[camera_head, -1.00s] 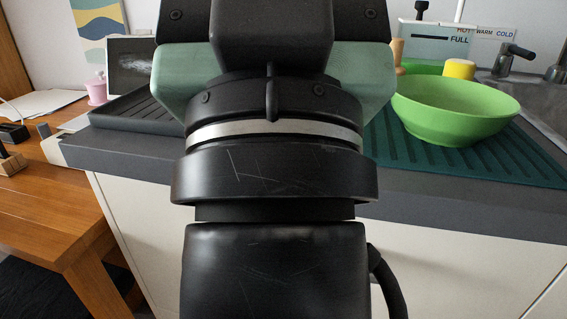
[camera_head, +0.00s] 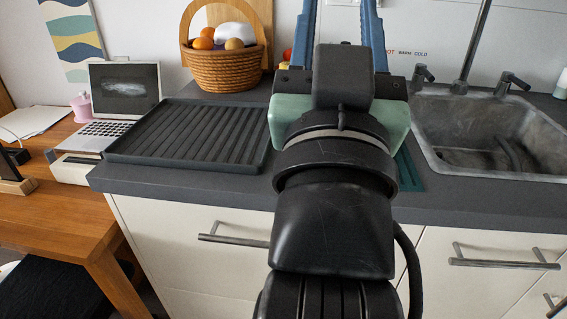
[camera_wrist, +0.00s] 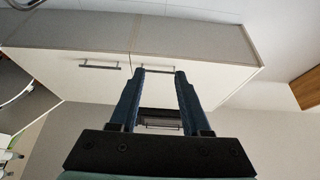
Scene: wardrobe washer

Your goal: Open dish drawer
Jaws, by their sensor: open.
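My gripper (camera_head: 340,25) points away from me above the counter in the head view. Its two blue fingers are apart with nothing between them; they also show in the wrist view (camera_wrist: 160,85). Under the counter is a pale drawer front with a bar handle (camera_head: 240,241), its right end hidden behind my arm. A second pale drawer front with a bar handle (camera_head: 505,262) is to the right, under the sink. Both look closed. My gripper is well above and away from these handles. I cannot tell which is the dish drawer.
On the dark counter are a ribbed black tray (camera_head: 185,137), a wicker basket (camera_head: 228,70) with fruit, and a sink (camera_head: 490,135) with taps. A teal mat (camera_head: 409,172) is mostly hidden by my arm. A wooden desk (camera_head: 60,220) with a laptop (camera_head: 124,92) stands left. White cabinets (camera_wrist: 75,80) show in the wrist view.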

